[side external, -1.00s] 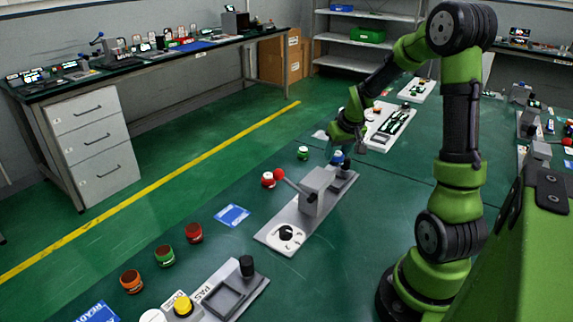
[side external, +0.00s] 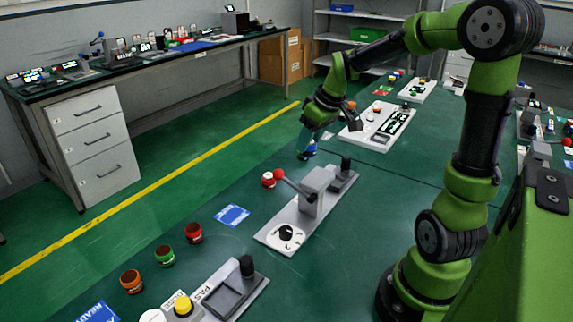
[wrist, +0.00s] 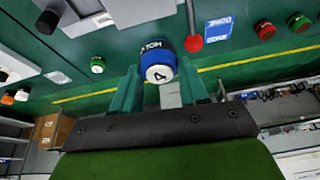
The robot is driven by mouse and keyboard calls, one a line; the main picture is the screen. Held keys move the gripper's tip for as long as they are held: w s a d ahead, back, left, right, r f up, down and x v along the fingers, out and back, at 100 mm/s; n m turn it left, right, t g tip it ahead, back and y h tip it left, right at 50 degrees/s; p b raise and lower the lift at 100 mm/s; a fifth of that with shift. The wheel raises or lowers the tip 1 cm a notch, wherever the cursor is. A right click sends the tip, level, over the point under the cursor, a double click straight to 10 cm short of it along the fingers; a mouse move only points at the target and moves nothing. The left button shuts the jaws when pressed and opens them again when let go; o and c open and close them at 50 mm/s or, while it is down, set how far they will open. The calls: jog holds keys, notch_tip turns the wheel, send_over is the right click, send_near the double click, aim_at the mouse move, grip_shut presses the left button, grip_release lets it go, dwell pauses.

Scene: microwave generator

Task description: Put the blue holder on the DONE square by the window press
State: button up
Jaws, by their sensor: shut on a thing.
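The blue holder (side external: 310,151) is between the fingers of my gripper (side external: 306,146), above the green table left of the press's far end. In the wrist view it shows as a blue body with a white "4" face (wrist: 159,73), and my gripper's fingers (wrist: 160,88) are closed on its sides. The press (side external: 313,193) has a grey block, a red-knobbed lever and a black post on a grey base.
Dark red (side external: 194,233), green (side external: 165,256) and orange (side external: 131,281) holders stand in the near left. A green holder (wrist: 97,64) shows in the wrist view. A READY square (side external: 98,312) is at the bottom left.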

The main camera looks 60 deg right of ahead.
jog(key=s+a+n+y, duration=0.15)
jog(key=a+n, duration=0.55)
jog(key=a, duration=0.7)
jog(key=shift+n+g+y, duration=0.3)
jog(key=shift+g+y, duration=0.1)
jog(key=shift+y, duration=0.05)
jog(key=f, duration=1.1)
jog(key=shift+a+f, duration=0.1)
jog(key=shift+a, duration=0.2)
jog(key=shift+f, duration=0.3)
jog(key=shift+w+f, duration=0.15)
jog(key=shift+w, duration=0.3)
jog(key=w, duration=0.5)
jog(key=w+f, duration=0.1)
jog(key=w, duration=0.9)
jog(key=shift+f, duration=1.95)
jog(key=shift+f, duration=0.1)
jog(key=o, duration=1.2)
jog(key=shift+o, duration=0.2)
